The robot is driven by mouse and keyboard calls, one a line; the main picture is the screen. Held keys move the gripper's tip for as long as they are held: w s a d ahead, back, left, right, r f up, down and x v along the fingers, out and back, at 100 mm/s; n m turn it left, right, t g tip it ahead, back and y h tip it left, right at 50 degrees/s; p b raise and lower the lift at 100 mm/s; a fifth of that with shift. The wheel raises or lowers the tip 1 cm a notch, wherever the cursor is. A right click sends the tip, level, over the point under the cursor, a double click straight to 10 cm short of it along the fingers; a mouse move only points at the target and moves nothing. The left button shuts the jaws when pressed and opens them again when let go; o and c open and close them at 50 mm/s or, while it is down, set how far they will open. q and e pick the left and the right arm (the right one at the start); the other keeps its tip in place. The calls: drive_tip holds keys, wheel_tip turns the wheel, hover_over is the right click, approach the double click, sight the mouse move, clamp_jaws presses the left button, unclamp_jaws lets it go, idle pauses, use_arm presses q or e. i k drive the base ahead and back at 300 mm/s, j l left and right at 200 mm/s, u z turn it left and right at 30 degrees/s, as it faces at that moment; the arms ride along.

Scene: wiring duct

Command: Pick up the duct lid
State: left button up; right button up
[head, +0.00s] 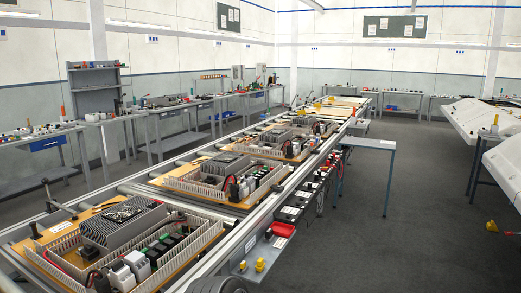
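The nearest wooden panel (42,238) carries slotted wiring ducts (196,243) along its edges. The duct on its near right side has an open, comb-like top with no lid on it. I cannot pick out a separate duct lid with certainty. Neither of my grippers shows in the head view, so their state is hidden.
Panels stand in a row on a roller conveyor (20,218) running away from me. Black parts and a red tray (283,229) sit along its right side. A narrow blue-grey table (368,143) stands beyond. Dark floor (425,185) is open to the right.

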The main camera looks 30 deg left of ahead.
sight(261, 146)
drive_tip(key=i+u, duration=0.1)
drive_tip(key=i, duration=4.45)
drive_tip(key=i+l+u, duration=0.15)
drive_tip(key=i+u, duration=0.25)
drive_tip(key=i, duration=0.2)
drive_tip(key=i+l+u, duration=0.45)
drive_tip(key=i, duration=0.15)
drive_tip(key=i+l+u, duration=0.85)
drive_tip(key=l, duration=0.35)
drive_tip(key=i, duration=0.1)
